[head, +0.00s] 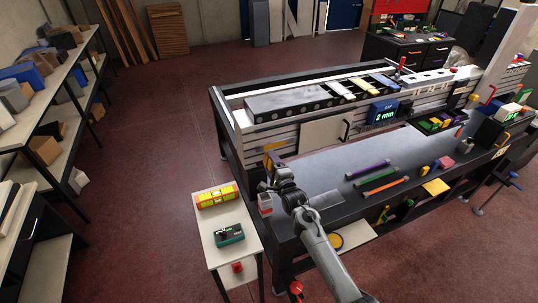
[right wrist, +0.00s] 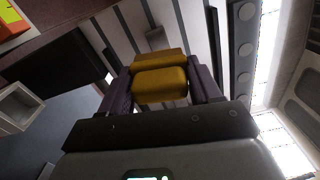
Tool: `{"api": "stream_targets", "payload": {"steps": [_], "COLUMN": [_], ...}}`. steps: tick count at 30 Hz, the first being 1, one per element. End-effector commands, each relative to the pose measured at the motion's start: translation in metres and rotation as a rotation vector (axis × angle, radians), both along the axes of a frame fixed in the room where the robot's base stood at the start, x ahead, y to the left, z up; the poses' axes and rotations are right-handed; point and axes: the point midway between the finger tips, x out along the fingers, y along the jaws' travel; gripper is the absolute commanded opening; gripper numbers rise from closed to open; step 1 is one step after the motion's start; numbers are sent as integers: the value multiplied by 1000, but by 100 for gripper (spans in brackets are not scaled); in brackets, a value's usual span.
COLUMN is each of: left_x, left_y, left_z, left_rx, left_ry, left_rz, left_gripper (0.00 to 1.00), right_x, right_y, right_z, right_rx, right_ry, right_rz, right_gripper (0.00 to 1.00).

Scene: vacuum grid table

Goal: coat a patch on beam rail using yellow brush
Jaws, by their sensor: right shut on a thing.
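My right gripper (head: 269,168) is at the left end of the beam rail (head: 262,142), the pale slotted metal rail along the back of the table. It is shut on the yellow brush (head: 274,146), which is small and partly hidden in the head view. In the right wrist view the brush (right wrist: 160,86) sits between the two dark fingers, with the grey slotted rail (right wrist: 190,32) behind it. I cannot tell whether the brush touches the rail, and no coated patch can be made out. My left gripper is not in view.
A pale side table (head: 208,236) at the left front holds a yellow-red case (head: 217,196) and a green device (head: 229,235). Purple, green and orange rods (head: 380,178) lie mid-table. A blue "2 mm" display (head: 383,111) stands at the rail. The dark tabletop between is mostly clear.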

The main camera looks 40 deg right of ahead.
Motion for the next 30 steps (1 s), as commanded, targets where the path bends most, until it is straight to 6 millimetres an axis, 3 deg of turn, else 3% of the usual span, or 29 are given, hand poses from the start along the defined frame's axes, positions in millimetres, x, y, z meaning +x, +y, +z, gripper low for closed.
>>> {"api": "stream_targets", "payload": {"steps": [3, 19, 30], "left_x": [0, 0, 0], "left_y": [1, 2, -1], "left_z": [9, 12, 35], "left_rx": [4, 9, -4], "left_ry": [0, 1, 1], "left_rz": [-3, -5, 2], "left_gripper": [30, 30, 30], "right_x": [-7, -12, -36], "right_y": [2, 3, 10], "right_z": [2, 1, 2], "right_rx": [-1, 0, 0], "right_ry": [1, 0, 1], "right_rz": [0, 0, 0], "right_gripper": [39, 39, 39]}}
